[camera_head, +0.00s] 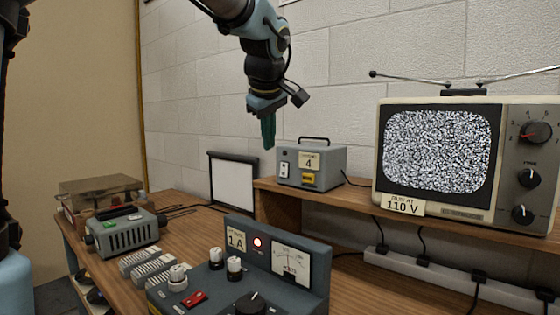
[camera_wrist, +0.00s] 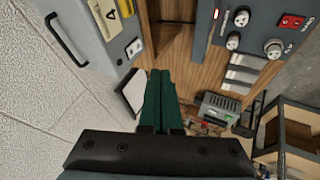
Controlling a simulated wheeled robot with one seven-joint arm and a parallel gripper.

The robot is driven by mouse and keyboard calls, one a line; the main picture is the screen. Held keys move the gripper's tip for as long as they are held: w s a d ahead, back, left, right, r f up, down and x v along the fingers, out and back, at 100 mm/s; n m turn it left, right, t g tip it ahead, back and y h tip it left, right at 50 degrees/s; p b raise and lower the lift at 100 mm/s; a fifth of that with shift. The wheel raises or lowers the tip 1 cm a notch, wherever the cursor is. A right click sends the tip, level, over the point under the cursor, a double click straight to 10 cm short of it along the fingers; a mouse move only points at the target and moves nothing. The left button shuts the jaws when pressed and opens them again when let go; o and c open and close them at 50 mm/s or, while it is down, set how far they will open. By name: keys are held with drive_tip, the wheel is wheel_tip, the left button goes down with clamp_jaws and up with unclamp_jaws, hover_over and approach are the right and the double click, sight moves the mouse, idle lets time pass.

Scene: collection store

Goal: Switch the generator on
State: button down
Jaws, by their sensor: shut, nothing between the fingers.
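No label that I can read names the generator. A dark blue-grey console (camera_head: 318,270) on the bench carries a "1 A" tag, a glowing red lamp (camera_head: 258,242), a needle meter (camera_head: 291,265), several knobs and a red rocker switch (camera_head: 194,299). That switch also shows in the wrist view (camera_wrist: 292,22); its position is unclear. A grey box (camera_head: 326,174) tagged "4" stands on the shelf, with a white switch plate (camera_head: 285,168). My gripper (camera_head: 268,146), with dark green fingers, is shut and empty, pointing down in the air left of this box, apart from everything.
A television (camera_head: 448,200) showing static, tagged 110 V, stands on the shelf (camera_head: 470,232) at right. A grey vented unit (camera_head: 127,238) with a green switch sits on the bench's left, near light grey blocks (camera_head: 150,264). A white-faced framed panel (camera_head: 233,180) stands behind. A power strip (camera_head: 455,280) lies below the shelf.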

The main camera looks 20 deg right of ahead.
sight(281, 168)
drive_tip(key=shift+f, duration=0.1)
drive_tip(key=shift+w+d+f+p, duration=0.85)
drive_tip(key=shift+w+d+f, duration=0.15)
drive_tip(key=shift+w+f, duration=0.3)
drive_tip(key=shift+w+d+f+p, duration=0.95)
drive_tip(key=shift+w+f, duration=0.1)
drive_tip(key=shift+f, duration=0.5)
drive_tip(key=shift+w+d+f+p, duration=0.8)
drive_tip(key=shift+w+d+f, duration=0.2)
drive_tip(key=shift+w+f, duration=0.3)
drive_tip(key=shift+s+f, duration=0.1)
drive_tip(key=shift+f+b, duration=0.15)
drive_tip(key=shift+b, duration=0.2)
drive_tip(key=shift+f+b, duration=0.15)
drive_tip(key=shift+b, duration=0.45)
drive_tip(key=shift+d+b, duration=0.15)
drive_tip(key=shift+b, duration=0.25)
drive_tip(key=shift+r+p, duration=0.25)
drive_tip(key=shift+p, duration=0.1)
